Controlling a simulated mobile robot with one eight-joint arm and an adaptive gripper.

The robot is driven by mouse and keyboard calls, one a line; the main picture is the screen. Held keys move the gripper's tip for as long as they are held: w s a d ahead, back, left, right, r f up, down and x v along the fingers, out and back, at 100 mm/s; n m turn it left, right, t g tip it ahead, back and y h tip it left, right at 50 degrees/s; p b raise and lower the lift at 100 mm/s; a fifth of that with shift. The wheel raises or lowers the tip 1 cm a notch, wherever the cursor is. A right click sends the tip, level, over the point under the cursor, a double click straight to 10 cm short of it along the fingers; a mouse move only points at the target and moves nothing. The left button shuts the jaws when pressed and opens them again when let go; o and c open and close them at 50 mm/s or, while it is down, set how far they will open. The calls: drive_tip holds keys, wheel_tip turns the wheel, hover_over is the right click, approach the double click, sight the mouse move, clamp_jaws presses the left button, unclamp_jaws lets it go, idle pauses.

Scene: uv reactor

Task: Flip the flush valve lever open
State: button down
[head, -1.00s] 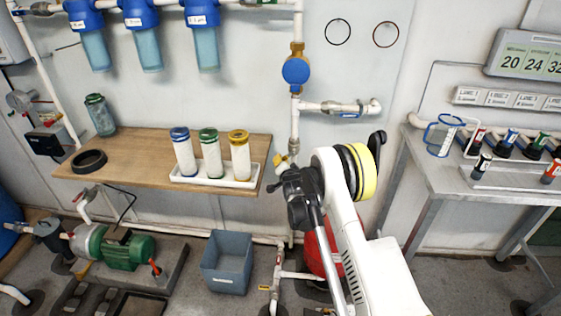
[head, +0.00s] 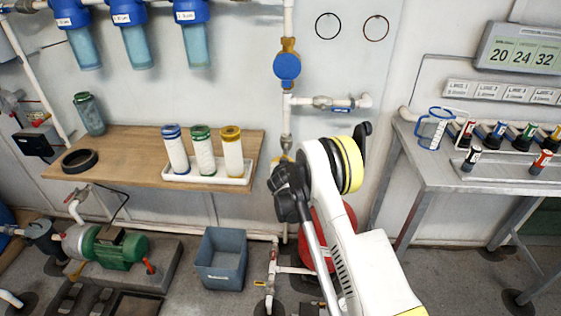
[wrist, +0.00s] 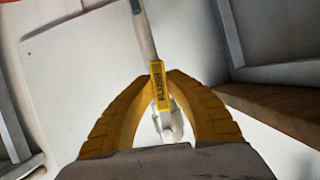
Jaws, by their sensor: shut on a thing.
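The flush valve lever (wrist: 158,88) is a narrow yellow piece marked FLUSH, in the middle of the wrist view. My gripper (wrist: 160,84) has its two yellow ribbed fingers closed around it, with the fingertips on either side of the label. A pale pipe runs upward behind the lever, and a white fitting shows below it between the fingers. In the head view my dark wrist (head: 290,190) is at the lower part of the vertical pipe (head: 287,112). It hides most of the valve and the fingertips there.
A wooden shelf (head: 120,145) with a white tray of three capped bottles (head: 205,180) is just left of my wrist. A metal table (head: 450,180) stands right. A grey bin (head: 222,258) and a red tank (head: 340,225) are below.

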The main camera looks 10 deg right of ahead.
drive_tip(key=shift+s+d+n, duration=0.1)
drive_tip(key=shift+d+n, duration=0.25)
drive_tip(key=shift+n, duration=0.05)
drive_tip(key=shift+h, duration=0.3)
drive_tip(key=c, duration=1.3)
unclamp_jaws()
drive_tip(key=shift+d, duration=0.1)
drive_tip(key=shift+c, duration=0.2)
drive_tip(key=v, duration=1.2)
drive_tip(key=shift+r, duration=0.1)
